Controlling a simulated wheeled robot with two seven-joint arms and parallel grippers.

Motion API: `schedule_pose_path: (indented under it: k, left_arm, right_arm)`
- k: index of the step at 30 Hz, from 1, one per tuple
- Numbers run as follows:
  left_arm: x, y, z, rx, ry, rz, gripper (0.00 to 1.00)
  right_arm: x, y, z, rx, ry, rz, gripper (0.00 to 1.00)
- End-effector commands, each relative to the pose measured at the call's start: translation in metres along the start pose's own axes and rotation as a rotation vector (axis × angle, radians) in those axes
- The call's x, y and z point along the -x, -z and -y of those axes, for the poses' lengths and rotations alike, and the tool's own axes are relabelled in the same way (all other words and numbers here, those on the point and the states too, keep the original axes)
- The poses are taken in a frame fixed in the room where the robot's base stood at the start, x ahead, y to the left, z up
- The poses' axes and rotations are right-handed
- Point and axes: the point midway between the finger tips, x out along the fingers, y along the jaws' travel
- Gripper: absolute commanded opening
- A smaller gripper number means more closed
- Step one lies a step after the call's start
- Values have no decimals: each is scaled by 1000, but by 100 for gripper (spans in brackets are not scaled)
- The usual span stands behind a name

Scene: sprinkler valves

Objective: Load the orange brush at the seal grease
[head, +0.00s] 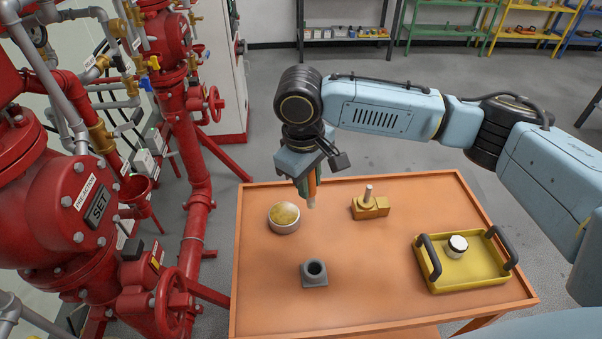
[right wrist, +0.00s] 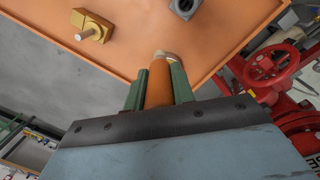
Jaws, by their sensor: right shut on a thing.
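The orange brush (right wrist: 160,82) is held between the green fingers of my right gripper (right wrist: 158,88), with its pale tip pointing away from the gripper. In the head view my right gripper (head: 308,185) is above the table, and the brush's pale tip (head: 311,202) points down. A round open tin with yellowish content (head: 284,215), which looks like the seal grease, stands on the table to the left of the brush tip. The brush tip appears apart from the tin. My left gripper is not in view.
The orange table (head: 370,290) also bears a brass block with a peg (head: 370,206), a grey block with a round hole (head: 314,274) and a yellow tray (head: 463,281) with a white-topped round part (head: 457,246). Red valves and pipes (head: 175,200) stand close to the table's left.

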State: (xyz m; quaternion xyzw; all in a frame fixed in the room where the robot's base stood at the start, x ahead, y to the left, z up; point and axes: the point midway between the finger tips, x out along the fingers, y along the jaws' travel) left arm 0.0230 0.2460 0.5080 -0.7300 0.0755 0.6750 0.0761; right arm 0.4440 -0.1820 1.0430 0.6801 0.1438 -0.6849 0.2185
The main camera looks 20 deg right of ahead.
Motion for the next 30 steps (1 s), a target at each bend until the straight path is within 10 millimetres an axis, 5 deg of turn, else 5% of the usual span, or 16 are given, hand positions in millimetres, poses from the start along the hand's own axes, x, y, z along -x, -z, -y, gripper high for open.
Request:
schedule_pose_path:
  k: [30]
  left_arm:
    - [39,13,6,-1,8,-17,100]
  right_arm:
    - [-32,52,-8,1524,-394,-328,2]
